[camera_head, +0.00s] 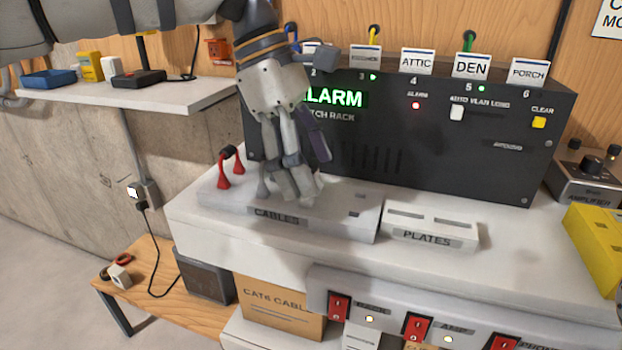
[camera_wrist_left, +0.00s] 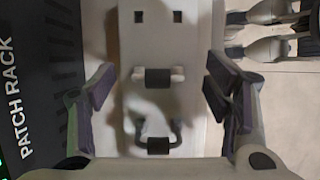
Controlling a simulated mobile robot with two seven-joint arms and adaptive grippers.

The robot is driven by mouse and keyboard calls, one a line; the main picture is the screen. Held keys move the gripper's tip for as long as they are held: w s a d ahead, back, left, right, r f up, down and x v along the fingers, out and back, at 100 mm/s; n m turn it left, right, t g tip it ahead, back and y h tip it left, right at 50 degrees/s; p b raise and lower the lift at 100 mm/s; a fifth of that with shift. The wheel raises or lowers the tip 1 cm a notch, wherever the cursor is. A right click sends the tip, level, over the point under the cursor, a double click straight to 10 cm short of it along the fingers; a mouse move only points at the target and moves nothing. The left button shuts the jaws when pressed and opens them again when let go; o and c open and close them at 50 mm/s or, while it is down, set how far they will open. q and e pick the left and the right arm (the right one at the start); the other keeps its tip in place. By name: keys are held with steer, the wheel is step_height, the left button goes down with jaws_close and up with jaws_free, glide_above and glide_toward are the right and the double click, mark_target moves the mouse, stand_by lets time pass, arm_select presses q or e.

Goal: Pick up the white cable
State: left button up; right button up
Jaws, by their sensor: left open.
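The white cable (camera_wrist_left: 174,74), a short piece with a black middle, sits upright in the cable tray (camera_wrist_left: 190,110) in the left wrist view. It lies between the spread fingers of my left gripper (camera_wrist_left: 158,88), and neither finger appears to touch it. In the head view my left gripper (camera_head: 296,190) points down over the tray (camera_head: 335,222) labelled CABLES, and its fingers hide the white cable. My right gripper (camera_wrist_left: 236,35) shows at the upper right of the left wrist view, with its fingertips apart and nothing visible between them.
A grey cable (camera_head: 263,188) and a red cable (camera_head: 223,171) stand in the tray left of my gripper. The black patch rack (camera_head: 400,140) rises close behind. The PLATES tray (camera_head: 430,226) is to the right.

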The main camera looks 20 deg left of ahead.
mark_target(311, 164)
arm_select(q)
steer(key=shift+d+f, duration=0.2)
steer(key=shift+f, duration=0.35)
steer(key=shift+w, duration=0.1)
steer(key=c, duration=1.1)
arm_select(e)
steer(key=shift+w, duration=0.1)
arm_select(q)
steer(key=shift+r, duration=0.15)
steer(key=shift+r, duration=0.35)
steer(key=r, duration=0.2)
steer(key=s+r, duration=0.1)
steer(key=shift+r, duration=0.35)
steer(key=s+r, duration=0.2)
steer(key=s, duration=0.2)
steer(key=s+r+p, duration=0.1)
steer(key=s+r, duration=0.2)
steer(key=s, duration=0.1)
steer(key=s+d+r, duration=0.1)
steer(key=s+r, duration=0.2)
steer(key=s, duration=0.2)
steer(key=shift+d+r+p, duration=0.1)
steer(key=shift+r+p, duration=0.1)
steer(key=shift+p, duration=0.15)
arm_select(e)
steer(key=shift+w+r+t, duration=0.6)
steer(key=shift+w+r, duration=0.6)
steer(key=shift+w, duration=0.05)
